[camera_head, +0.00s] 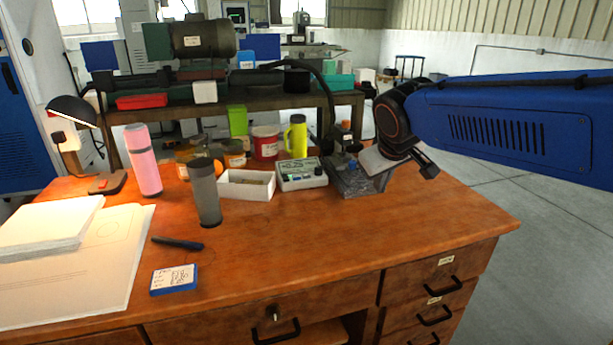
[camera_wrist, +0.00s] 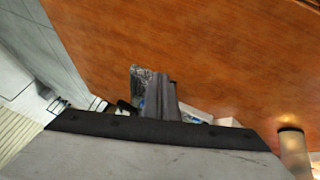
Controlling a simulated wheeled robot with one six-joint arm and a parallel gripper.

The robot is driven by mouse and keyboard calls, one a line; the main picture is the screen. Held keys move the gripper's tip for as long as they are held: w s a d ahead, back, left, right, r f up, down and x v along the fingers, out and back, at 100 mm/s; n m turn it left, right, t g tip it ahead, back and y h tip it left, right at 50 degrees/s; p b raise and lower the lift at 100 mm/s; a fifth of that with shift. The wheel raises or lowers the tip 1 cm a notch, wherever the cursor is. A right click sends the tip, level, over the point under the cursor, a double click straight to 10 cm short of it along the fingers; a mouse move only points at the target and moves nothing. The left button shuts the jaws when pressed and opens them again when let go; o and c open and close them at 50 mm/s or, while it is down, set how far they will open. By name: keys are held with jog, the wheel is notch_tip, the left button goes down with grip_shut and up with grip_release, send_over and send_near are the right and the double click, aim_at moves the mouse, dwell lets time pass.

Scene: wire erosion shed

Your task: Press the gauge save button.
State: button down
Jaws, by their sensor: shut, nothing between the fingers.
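The gauge unit (camera_head: 301,174) is a pale box with a small display and coloured keys on its top. It stands on the desk; its save button is too small to single out. My gripper (camera_head: 428,170) is over the desk's right part, to the right of the gauge and above a grey stone-like block (camera_head: 352,178). In the wrist view my gripper's fingers (camera_wrist: 160,92) are shut together and empty, with the block (camera_wrist: 137,77) partly behind them. The gauge is mostly hidden there by the fingers and the dark palm.
The desk's front middle is clear; papers (camera_head: 90,275) lie at left.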

jog(key=w+a+r+n+t, duration=0.1)
jog(key=w+a+r+n, duration=0.15)
jog(key=w+a, duration=0.6)
notch_tip(320, 180, up, 2)
jog(key=n+t, duration=0.1)
jog(key=t, duration=0.1)
send_over(306, 175)
jog(key=s, duration=0.1)
jog(key=shift+r, duration=0.1)
jog(key=shift+f, duration=4.45)
jog(key=shift+f, duration=0.35)
jog(key=shift+f, duration=0.4)
jog(key=shift+r, duration=0.8)
